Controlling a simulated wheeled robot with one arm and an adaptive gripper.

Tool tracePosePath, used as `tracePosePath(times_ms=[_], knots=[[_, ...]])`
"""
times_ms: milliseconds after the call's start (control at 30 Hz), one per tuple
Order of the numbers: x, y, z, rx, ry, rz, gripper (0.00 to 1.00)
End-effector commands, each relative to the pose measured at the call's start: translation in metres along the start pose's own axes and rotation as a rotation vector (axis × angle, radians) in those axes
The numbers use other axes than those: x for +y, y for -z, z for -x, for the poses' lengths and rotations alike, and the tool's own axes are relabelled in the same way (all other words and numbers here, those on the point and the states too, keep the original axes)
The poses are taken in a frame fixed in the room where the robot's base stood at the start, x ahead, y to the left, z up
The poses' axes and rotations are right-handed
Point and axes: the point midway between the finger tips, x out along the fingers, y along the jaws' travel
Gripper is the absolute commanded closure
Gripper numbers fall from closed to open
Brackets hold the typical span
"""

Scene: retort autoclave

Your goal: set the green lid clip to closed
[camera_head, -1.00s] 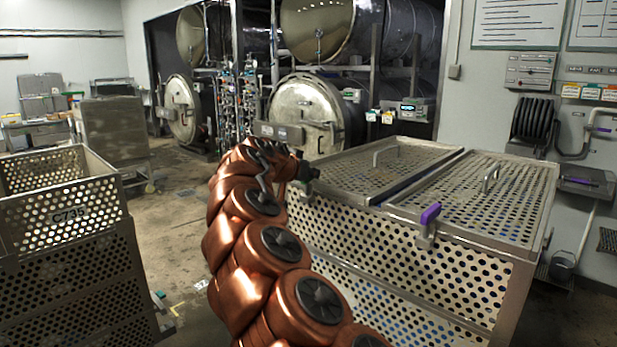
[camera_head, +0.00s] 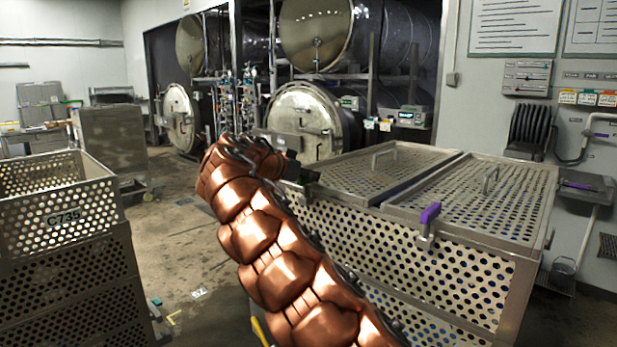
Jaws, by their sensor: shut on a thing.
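My gripper (camera_head: 301,173) is a small dark shape at the end of my copper arm. It is at the front left top edge of the perforated metal crate (camera_head: 400,205), beside the left lid (camera_head: 375,172). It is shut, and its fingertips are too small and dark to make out. The left lid lies flat on the crate. A purple clip (camera_head: 430,213) stands at the front edge of the right lid (camera_head: 480,195).
Retort vessels with round doors (camera_head: 304,121) are at the back.

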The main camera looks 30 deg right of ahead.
Motion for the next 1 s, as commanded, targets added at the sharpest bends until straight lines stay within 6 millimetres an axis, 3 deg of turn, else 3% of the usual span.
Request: tracePosePath(times_ms=[633, 667, 700, 900, 1000], knots=[[0.0011, -0.0027, -0.0013, -0.007, -0.021, -0.006, 1.00], [0.0011, -0.0028, -0.0014, -0.007, -0.021, -0.006, 0.83], [0.0011, -0.0027, -0.0013, -0.006, -0.020, -0.006, 0.78], [0.0008, -0.0016, -0.0007, -0.004, -0.019, -0.006, 0.58], [0.0007, -0.0013, -0.0005, -0.003, -0.018, -0.006, 0.58]])
